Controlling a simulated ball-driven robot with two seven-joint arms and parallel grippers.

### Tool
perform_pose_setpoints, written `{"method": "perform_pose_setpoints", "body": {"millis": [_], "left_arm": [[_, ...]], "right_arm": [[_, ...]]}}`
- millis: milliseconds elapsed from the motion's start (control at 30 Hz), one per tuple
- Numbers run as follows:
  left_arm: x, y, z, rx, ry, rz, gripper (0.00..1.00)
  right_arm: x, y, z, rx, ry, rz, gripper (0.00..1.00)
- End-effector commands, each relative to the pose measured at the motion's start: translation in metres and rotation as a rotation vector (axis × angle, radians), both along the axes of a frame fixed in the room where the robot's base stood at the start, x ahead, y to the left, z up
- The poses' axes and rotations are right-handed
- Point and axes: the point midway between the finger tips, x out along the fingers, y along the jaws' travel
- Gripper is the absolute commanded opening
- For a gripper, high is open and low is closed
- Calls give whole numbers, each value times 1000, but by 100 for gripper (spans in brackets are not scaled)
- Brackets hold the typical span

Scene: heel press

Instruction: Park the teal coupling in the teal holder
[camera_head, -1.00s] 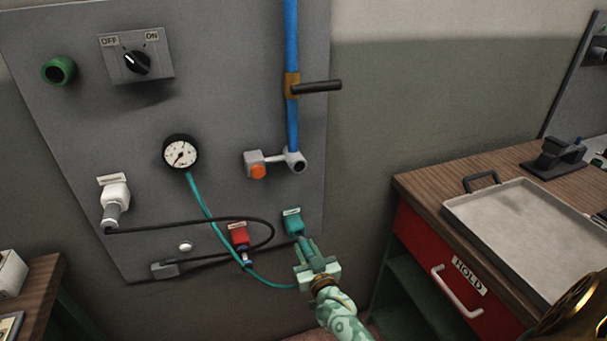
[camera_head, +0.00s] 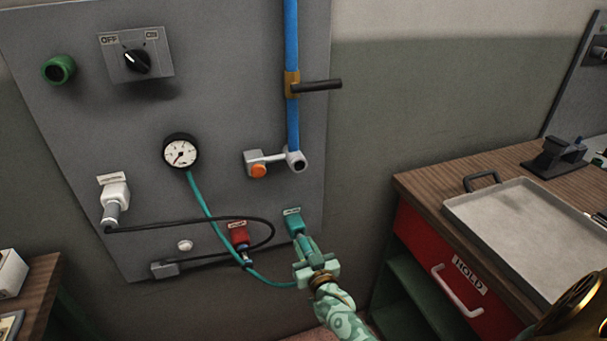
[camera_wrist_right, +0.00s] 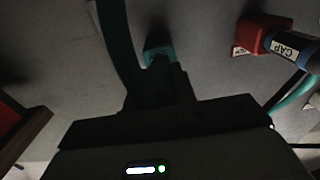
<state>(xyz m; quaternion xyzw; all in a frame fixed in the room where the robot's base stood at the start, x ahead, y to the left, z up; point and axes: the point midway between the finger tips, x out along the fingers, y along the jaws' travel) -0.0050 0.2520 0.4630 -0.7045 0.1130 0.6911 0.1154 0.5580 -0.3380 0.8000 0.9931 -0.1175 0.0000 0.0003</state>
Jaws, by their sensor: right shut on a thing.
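The teal holder (camera_head: 295,223) is a small teal block with a white label, low on the grey panel near its right edge. It also shows in the wrist view (camera_wrist_right: 158,51), straight ahead of my fingers. My right gripper (camera_head: 310,256) is shut on the teal coupling (camera_head: 303,241), just below the holder. The coupling is mostly hidden by the fingers, and its upper end is at or against the holder; I cannot tell whether it is seated. A teal hose (camera_head: 206,214) runs from the gauge down to the gripper. My left gripper is not in view.
A red holder (camera_head: 238,233) with a part marked CAP (camera_wrist_right: 286,45) sits left of the teal one. A black cable (camera_head: 200,223) loops across the panel nearby.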

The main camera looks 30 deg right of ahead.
Motion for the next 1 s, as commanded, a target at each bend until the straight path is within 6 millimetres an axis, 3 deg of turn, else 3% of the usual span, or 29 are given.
{"method": "perform_pose_setpoints", "body": {"millis": [1000], "left_arm": [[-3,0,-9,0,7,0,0]], "right_arm": [[20,-5,0,1,-1,0,0]]}}
